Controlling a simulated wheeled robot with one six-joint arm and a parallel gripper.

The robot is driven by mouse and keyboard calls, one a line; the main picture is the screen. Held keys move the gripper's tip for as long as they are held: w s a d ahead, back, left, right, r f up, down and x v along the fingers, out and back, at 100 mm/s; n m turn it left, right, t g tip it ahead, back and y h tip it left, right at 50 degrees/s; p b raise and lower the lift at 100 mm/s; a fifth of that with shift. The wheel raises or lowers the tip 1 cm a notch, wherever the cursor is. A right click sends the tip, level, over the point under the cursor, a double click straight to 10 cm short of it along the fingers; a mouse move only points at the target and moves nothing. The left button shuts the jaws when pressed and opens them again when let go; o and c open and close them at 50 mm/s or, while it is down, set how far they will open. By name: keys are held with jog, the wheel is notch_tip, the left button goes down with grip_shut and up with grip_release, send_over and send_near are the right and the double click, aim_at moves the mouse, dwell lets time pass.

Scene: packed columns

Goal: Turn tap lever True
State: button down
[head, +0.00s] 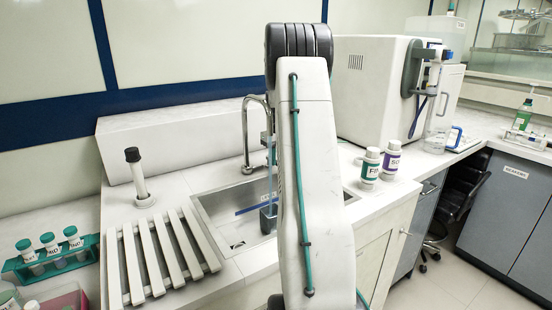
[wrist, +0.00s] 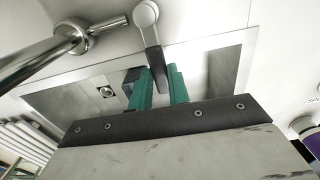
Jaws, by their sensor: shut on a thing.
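The tap lever (wrist: 152,45) shows in the wrist view as a grey bar hanging from a round pale knob at the top middle. My gripper (wrist: 161,84) has green fingers, one on each side of the lever's lower end, and is shut on it. The tap's chrome spout (wrist: 40,58) runs in from the upper left. In the head view the curved tap (head: 246,130) stands behind the sink (head: 212,208). There my own arm covers the lever and most of the gripper.
A slatted drying rack (head: 160,255) lies left of the sink, with a black-topped post (head: 138,175) behind it. Two labelled bottles (head: 380,163) stand right of the sink, before a large white machine (head: 368,90). A teal tube rack (head: 50,258) is at the lower left.

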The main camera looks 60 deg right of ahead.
dwell(0.3)
jog(key=c, duration=1.3)
grip_release()
notch_tip(320, 180, up, 8)
jog(key=shift+f, duration=0.1)
